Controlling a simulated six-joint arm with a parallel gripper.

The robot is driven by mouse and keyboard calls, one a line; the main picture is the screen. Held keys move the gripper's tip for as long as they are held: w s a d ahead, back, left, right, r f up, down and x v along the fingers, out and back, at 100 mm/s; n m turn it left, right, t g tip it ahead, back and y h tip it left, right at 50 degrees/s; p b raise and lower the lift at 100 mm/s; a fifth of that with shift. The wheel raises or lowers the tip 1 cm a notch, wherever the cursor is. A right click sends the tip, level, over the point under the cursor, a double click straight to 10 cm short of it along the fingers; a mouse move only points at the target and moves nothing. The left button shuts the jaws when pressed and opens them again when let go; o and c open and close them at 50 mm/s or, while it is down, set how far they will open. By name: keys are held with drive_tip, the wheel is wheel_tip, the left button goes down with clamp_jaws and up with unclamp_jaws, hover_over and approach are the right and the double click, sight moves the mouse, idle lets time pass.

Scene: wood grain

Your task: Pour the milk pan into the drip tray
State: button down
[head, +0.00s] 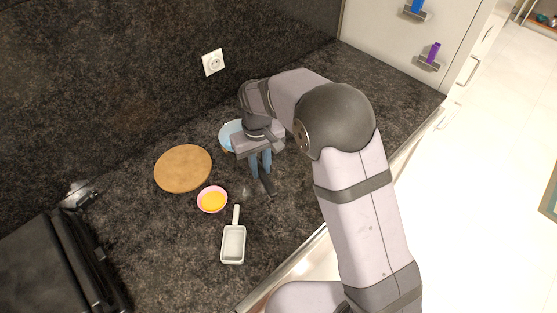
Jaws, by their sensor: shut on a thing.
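My gripper (262,168) points down over the middle of the counter. Its bluish fingers are shut on a dark, narrow thing (267,187), which blends into the dark stone. I cannot tell whether this is part of the milk pan, or whether it touches the counter. A pale grey rectangular tray with a short handle (233,245) lies below and left of my gripper, apart from it. It looks empty, and it may be the drip tray. A small pink bowl (201,206) with orange contents stands left of my gripper.
A round wooden board (183,168) lies to the left. A light blue round dish (229,133) is partly hidden behind my gripper. A black appliance (50,270) fills the lower left. The wall with a socket (213,62) bounds the back. The counter's right end is clear.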

drive_tip(key=s+a+r+m+p, duration=0.2)
drive_tip(key=s+a+m+p, duration=0.2)
drive_tip(key=s+a+m, duration=0.75)
drive_tip(key=s+a+m+p, duration=0.1)
drive_tip(key=s+a+m, duration=0.1)
drive_tip(key=s+a, duration=0.4)
drive_tip(key=s+a+r+m+p, duration=0.1)
drive_tip(key=s+a, duration=0.5)
drive_tip(key=s, duration=0.6)
drive_tip(key=shift+r+m+p, duration=0.15)
drive_tip(key=shift+m+p, duration=0.15)
drive_tip(key=shift+m, duration=0.15)
drive_tip(key=shift+s+a, duration=0.1)
drive_tip(key=shift+s, duration=0.05)
drive_tip(key=shift+w+d+r+g+y+b, duration=0.2)
drive_tip(key=shift+r+g+y+b, duration=0.25)
drive_tip(key=shift+r+g+y, duration=0.1)
drive_tip(key=shift+w+d+r+g+y+b, duration=0.2)
drive_tip(key=shift+r+g+y+b, duration=0.25)
drive_tip(key=shift+r+y, duration=0.1)
drive_tip(key=shift+d+r, duration=0.1)
